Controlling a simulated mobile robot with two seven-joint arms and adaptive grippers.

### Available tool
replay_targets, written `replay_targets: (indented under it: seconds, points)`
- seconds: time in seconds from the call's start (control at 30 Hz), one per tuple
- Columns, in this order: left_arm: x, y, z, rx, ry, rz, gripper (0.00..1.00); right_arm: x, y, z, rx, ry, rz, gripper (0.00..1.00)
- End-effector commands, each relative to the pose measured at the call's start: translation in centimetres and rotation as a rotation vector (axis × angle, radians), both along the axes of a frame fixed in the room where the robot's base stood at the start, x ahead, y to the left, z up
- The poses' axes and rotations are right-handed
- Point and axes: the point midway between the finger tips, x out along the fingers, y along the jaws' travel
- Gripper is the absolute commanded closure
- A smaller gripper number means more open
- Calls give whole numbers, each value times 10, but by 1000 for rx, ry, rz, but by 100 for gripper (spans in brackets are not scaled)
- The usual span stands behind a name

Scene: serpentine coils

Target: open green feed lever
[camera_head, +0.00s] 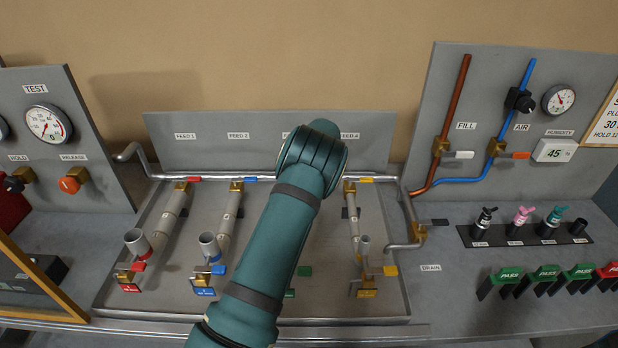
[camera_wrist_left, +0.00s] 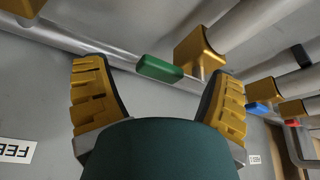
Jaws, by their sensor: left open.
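The green feed lever (camera_wrist_left: 160,68) shows in the left wrist view, attached to a brass valve body (camera_wrist_left: 200,48) on a silver pipe. My left gripper (camera_wrist_left: 150,75) is open, with one yellow-padded finger on each side of the lever. The lever lies between and beyond the fingertips, and I see no clear contact. In the head view my teal arm (camera_head: 265,240) covers the third feed line, its upper lever and my gripper's fingers. A smaller green piece (camera_head: 304,271) shows low on that line, right of the arm. My right gripper is not in view.
Neighbouring feed lines carry red (camera_head: 188,179), blue (camera_head: 250,179) and yellow (camera_head: 366,180) upper levers. A silver header pipe (camera_head: 140,150) runs along the back panel (camera_head: 210,125). Fill and air pipes stand on a panel (camera_head: 440,95) at right.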

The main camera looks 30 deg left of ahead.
Motion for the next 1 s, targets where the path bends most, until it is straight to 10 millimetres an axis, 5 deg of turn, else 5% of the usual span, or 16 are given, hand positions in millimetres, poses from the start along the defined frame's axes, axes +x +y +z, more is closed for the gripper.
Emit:
replay_targets:
  seconds: [0.27,0.5,1.0]
  points:
    - [0,0,-1,0,0,0,20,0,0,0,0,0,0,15]
    - [0,0,-1,0,0,1,100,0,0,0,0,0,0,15]
    - [-2,1,-3,-1,5,2,100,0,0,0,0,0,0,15]
